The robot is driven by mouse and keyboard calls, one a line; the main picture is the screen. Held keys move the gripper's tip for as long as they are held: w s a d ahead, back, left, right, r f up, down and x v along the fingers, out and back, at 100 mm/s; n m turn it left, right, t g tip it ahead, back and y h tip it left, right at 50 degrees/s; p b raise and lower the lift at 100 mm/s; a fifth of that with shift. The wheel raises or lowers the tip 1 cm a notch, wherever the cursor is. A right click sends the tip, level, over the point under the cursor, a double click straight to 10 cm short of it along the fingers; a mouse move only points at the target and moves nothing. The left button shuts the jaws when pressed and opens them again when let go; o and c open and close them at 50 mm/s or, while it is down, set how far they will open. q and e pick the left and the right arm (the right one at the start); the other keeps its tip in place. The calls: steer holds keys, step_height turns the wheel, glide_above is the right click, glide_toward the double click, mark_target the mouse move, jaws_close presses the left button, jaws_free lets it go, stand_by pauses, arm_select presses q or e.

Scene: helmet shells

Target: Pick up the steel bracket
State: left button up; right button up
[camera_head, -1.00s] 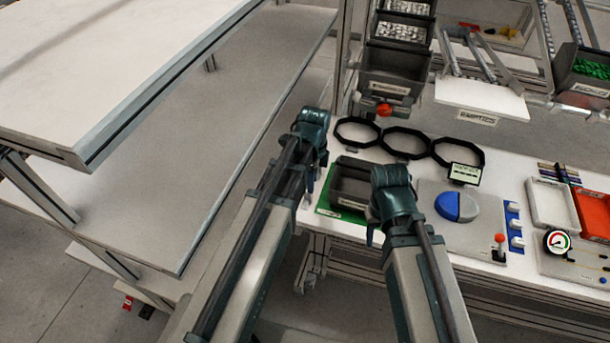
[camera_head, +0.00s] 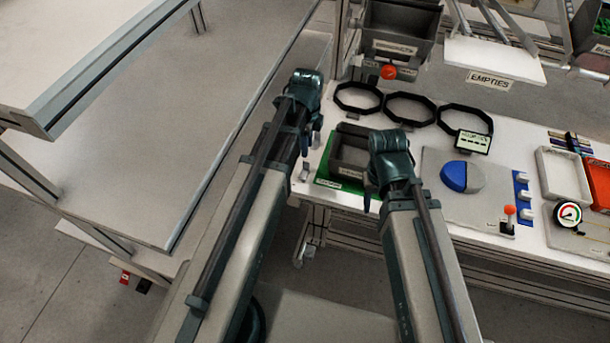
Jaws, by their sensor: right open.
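I cannot make out a steel bracket in the view. A dark bin (camera_head: 408,22) with a white label too small to read for sure stands at the top centre, and its inside hardly shows. My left gripper (camera_head: 309,146) points down at the left end of the white bench, and its jaw gap does not show. My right gripper (camera_head: 370,196) is open, in front of the bench edge beside a dark open box (camera_head: 349,146) on a green mat (camera_head: 326,180). The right arm hides part of that box.
Several black rings (camera_head: 410,108) lie along the back of the white bench (camera_head: 515,140). A blue and grey disc (camera_head: 461,177), a red-knobbed lever (camera_head: 509,211), a dial (camera_head: 568,213) and a white tray (camera_head: 562,174) are to the right. Empty shelves (camera_head: 210,75) stand at left.

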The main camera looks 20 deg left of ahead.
mark_target(306, 163)
arm_select(q)
steer(key=shift+f+b, duration=1.2)
steer(key=shift+f, duration=0.5)
arm_select(e)
steer(key=shift+f, duration=1.75)
arm_select(q)
steer(key=shift+f, duration=0.1)
arm_select(e)
steer(key=shift+f, duration=0.1)
arm_select(q)
step_height(306, 163, down, 5)
steer(key=b, duration=0.5)
steer(key=shift+a+f, duration=0.1)
arm_select(e)
step_height(306, 163, down, 5)
arm_select(q)
jaws_close()
